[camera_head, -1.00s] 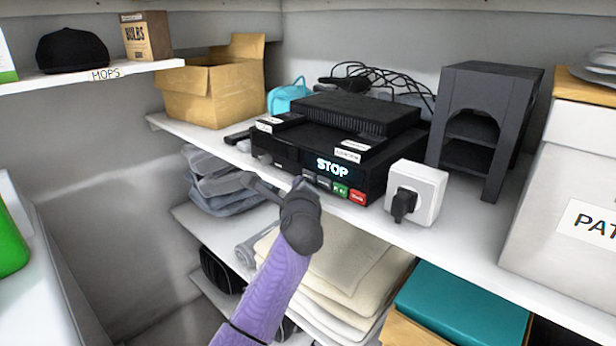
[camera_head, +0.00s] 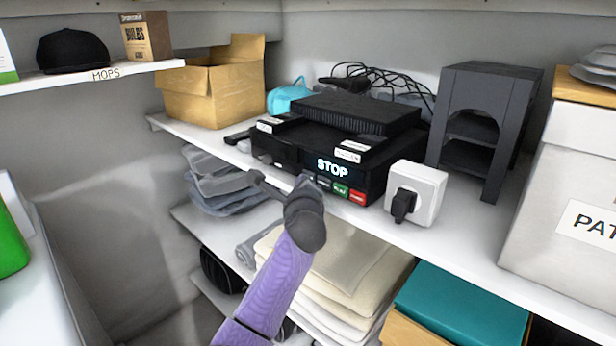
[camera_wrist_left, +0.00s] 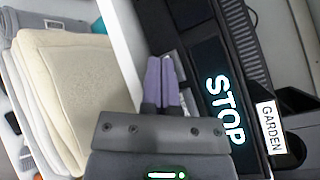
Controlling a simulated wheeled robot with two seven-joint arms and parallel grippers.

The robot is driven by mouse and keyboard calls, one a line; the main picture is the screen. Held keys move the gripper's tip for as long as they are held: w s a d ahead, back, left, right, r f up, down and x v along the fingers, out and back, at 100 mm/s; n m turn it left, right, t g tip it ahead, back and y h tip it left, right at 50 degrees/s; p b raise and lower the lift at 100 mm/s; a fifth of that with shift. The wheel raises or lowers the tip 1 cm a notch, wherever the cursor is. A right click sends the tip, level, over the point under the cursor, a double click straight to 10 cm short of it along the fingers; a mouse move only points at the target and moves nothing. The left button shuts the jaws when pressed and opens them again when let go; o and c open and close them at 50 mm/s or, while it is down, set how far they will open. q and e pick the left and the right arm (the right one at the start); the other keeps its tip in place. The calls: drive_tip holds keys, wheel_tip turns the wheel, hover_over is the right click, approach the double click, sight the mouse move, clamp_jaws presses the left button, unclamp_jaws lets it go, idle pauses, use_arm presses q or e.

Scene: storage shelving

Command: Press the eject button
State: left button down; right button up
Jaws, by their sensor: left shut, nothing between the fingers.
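A black player (camera_head: 285,150) stands on the middle shelf, its lit display (camera_head: 332,168) reading STOP. Below the display is a row of buttons: grey ones (camera_head: 323,182), a green one (camera_head: 340,188) and a red one (camera_head: 357,197). Their lettering is too small to read, so I cannot tell which is eject. My left gripper (camera_head: 305,184) is shut and empty, at the left end of this row; touching or apart is unclear. In the left wrist view its purple fingers (camera_wrist_left: 163,72) lie together beside the player front. My right gripper is not in view.
A white plug box (camera_head: 416,191) stands right of the player. A dark arched stand (camera_head: 488,120) and a large white box (camera_head: 570,190) are farther right. An open cardboard box (camera_head: 212,92) is at the left. Folded towels (camera_head: 345,262) lie on the shelf below.

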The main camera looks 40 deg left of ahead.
use_arm(q)
drive_tip(key=shift+w, duration=0.35)
idle(0.5)
drive_tip(key=shift+s+r+p, duration=0.1)
drive_tip(key=shift+s+p, duration=0.4)
drive_tip(key=shift+p, duration=0.15)
drive_tip(key=shift+s, duration=0.25)
drive_tip(key=s+p, duration=0.2)
drive_tip(key=s, duration=0.1)
drive_tip(key=s+p, duration=0.2)
drive_tip(key=shift+a, duration=0.25)
